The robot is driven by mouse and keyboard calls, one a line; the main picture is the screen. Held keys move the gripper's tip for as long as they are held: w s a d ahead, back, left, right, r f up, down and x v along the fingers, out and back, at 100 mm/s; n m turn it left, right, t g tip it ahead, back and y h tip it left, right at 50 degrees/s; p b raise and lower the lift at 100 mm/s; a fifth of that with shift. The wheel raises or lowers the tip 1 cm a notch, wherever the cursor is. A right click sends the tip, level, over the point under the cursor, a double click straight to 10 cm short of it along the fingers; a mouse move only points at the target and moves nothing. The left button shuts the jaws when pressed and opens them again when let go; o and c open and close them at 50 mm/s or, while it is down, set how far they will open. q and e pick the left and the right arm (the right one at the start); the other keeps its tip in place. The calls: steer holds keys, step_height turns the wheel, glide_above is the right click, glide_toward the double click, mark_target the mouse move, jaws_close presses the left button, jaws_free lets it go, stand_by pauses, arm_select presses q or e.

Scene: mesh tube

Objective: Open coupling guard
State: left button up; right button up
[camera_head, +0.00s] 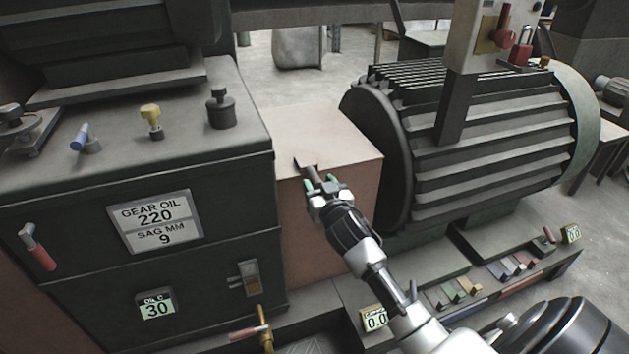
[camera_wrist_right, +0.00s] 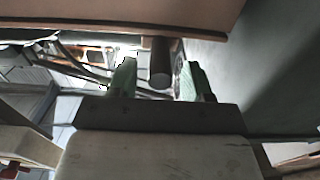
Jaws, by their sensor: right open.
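The coupling guard (camera_head: 330,135) is a salmon-coloured box between the dark gearbox and the finned motor. Its lid looks shut. A short dark handle (camera_head: 312,173) sticks out from the lid's front edge. My right gripper (camera_head: 321,184) is open at the handle, with green fingertips. In the right wrist view the dark round handle (camera_wrist_right: 160,62) lies between the two spread fingers (camera_wrist_right: 160,82) of the right gripper, with gaps on both sides. The guard's edge (camera_wrist_right: 120,20) spans the top of that view. My left gripper is not in view.
The gearbox (camera_head: 140,175) stands left of the guard, with valves and small knobs. The finned motor (camera_head: 490,140) stands close on the right, with a post and red padlock (camera_head: 521,47). Coloured shims (camera_head: 455,292) lie on the base in front. Above the guard is free room.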

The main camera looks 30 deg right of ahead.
mark_target(314, 178)
steer(key=shift+x, duration=1.7)
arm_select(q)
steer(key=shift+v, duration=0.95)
arm_select(e)
jaws_close()
